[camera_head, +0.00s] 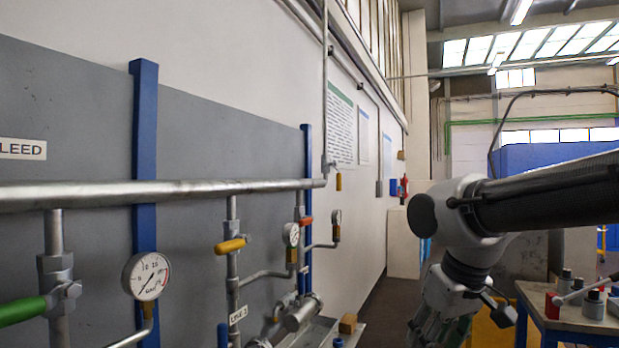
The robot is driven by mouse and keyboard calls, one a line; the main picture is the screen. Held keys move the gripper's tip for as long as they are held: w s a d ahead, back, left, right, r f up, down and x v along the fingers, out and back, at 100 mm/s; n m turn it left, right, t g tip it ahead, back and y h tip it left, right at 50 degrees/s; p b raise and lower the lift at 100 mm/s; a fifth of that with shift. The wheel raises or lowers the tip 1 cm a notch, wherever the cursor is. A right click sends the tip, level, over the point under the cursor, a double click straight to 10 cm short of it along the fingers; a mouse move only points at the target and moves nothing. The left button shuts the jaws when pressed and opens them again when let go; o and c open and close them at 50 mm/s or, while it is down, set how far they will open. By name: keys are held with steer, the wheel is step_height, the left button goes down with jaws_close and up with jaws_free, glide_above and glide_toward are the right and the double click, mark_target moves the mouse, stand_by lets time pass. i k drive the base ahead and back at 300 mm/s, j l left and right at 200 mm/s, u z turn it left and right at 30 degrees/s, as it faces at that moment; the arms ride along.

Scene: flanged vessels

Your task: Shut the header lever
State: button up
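A grey horizontal header pipe (170,190) runs along the wall panel at the left, with several lever valves on and below it. A green lever (22,311) is at the lower left. A yellow lever (230,246) sticks out sideways on a drop pipe in the middle. An orange-red lever (305,221) is farther back. A small yellow lever (339,181) hangs down at the header's far end. No label marks which is the header lever. My gripper (432,328) is low, right of the pipes and apart from the levers; its fingertips are cut off or unclear.
Pressure gauges (146,276) stand out from the pipework. A blue upright (144,120) backs the header. A bench (565,325) with small bottles and a red item is at lower right. An open aisle runs between wall and bench.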

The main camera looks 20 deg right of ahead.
mark_target(339, 175)
steer(key=i+l+z, duration=0.2)
steer(key=l+z, duration=0.25)
steer(key=i+l, duration=0.35)
steer(key=i, duration=0.2)
steer(key=i+l+z, duration=0.1)
steer(key=i+l, duration=0.3)
steer(key=i, duration=0.15)
